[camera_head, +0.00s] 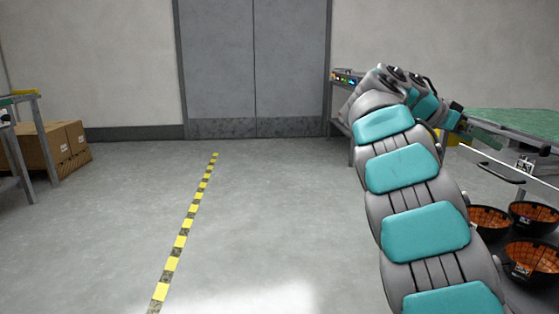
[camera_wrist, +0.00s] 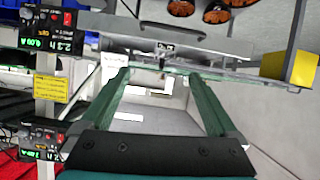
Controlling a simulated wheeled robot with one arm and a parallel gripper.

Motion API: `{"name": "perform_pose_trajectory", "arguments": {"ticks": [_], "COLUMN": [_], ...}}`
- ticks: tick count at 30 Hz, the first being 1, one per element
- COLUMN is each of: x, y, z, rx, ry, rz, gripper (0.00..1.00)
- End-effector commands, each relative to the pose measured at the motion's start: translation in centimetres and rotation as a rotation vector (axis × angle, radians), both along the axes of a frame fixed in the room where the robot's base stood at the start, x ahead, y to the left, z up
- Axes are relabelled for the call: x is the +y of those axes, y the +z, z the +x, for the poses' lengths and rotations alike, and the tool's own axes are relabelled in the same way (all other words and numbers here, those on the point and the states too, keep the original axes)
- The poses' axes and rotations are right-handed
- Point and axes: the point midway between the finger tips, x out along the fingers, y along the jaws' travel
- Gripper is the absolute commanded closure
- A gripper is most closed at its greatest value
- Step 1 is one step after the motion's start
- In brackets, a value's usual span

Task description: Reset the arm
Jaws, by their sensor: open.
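My arm rises on the right side of the head view, with grey links and teal pads. It bends at the top and reaches down to the right toward a green-topped bench. My gripper (camera_head: 488,136) is small there and partly lost against the bench. In the wrist view my gripper (camera_wrist: 159,73) shows two green fingers spread wide apart. Nothing is held between them. The bench edge and a grey wall show beyond the fingers.
The green-topped bench (camera_head: 520,121) stands at the right, with several black and orange bowls (camera_head: 531,258) below. Powered units with lit displays (camera_wrist: 47,40) line the wrist view's left. Cardboard boxes (camera_head: 50,147) sit far left. Open floor with a yellow-black stripe (camera_head: 188,222) lies left of my arm.

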Motion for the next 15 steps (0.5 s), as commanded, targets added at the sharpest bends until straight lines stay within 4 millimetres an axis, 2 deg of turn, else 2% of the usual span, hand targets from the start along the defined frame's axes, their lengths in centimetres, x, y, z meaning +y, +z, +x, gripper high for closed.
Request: {"name": "perform_pose_trajectory", "arguments": {"ticks": [8,13,15], "x": [0.8,1.7,2.5], "y": [-0.7,-1.9,-2.7], "z": [-2.7,-5.6,-7.3], "rx": [0.118,0.226,0.284], "ry": [0.039,0.087,0.123], "rz": [0.064,0.141,0.186], "gripper": [0.05,0.05,0.05]}}
